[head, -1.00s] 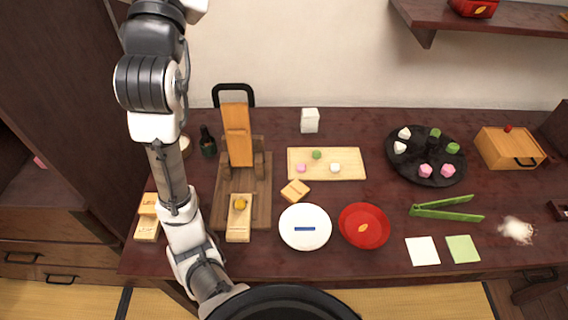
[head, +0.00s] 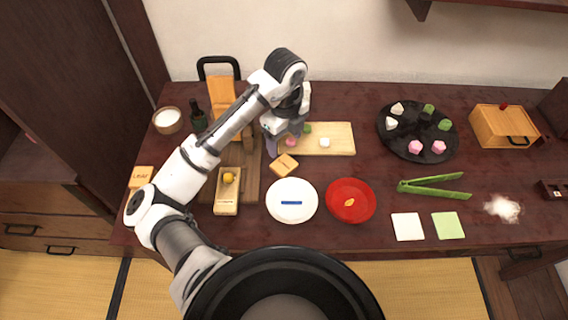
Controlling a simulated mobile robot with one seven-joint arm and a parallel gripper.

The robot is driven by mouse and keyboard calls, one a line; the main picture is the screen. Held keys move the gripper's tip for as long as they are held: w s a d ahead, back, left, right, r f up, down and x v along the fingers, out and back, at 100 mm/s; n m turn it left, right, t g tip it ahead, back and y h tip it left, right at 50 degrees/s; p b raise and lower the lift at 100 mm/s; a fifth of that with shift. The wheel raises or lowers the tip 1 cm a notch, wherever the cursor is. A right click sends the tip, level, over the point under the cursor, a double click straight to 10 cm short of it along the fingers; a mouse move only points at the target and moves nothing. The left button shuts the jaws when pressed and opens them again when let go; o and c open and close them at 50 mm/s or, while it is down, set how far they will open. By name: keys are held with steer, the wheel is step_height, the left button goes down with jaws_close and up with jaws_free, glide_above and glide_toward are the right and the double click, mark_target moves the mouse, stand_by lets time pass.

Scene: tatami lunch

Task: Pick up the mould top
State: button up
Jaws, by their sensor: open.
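A small light wooden block (head: 284,165), which looks like the mould top, lies tilted on the dark table between the press and the cutting board. A longer wooden mould piece (head: 227,203) with a yellow ball (head: 228,178) on it sits at the front of the press's wooden base (head: 250,175). My gripper (head: 279,146) points down just behind the small block and is open, with nothing seen in it. Its far finger is partly hidden by the hand, and I cannot tell its height above the table.
The cutting board (head: 340,139) with small sweets is right of my gripper. The press's upright lever (head: 222,94) is behind my arm. Green tongs (head: 433,192) and a black round tray (head: 390,146) lie right.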

glide_above(284, 164)
step_height(284, 164, down, 4)
steer(key=shift+d+f, duration=0.15)
steer(key=shift+f, duration=0.1)
steer(key=shift+f+p, duration=0.75)
steer(key=shift+f, duration=1.9)
steer(key=c, duration=0.8)
steer(key=shift+o, duration=0.2)
steer(key=shift+r, duration=0.1)
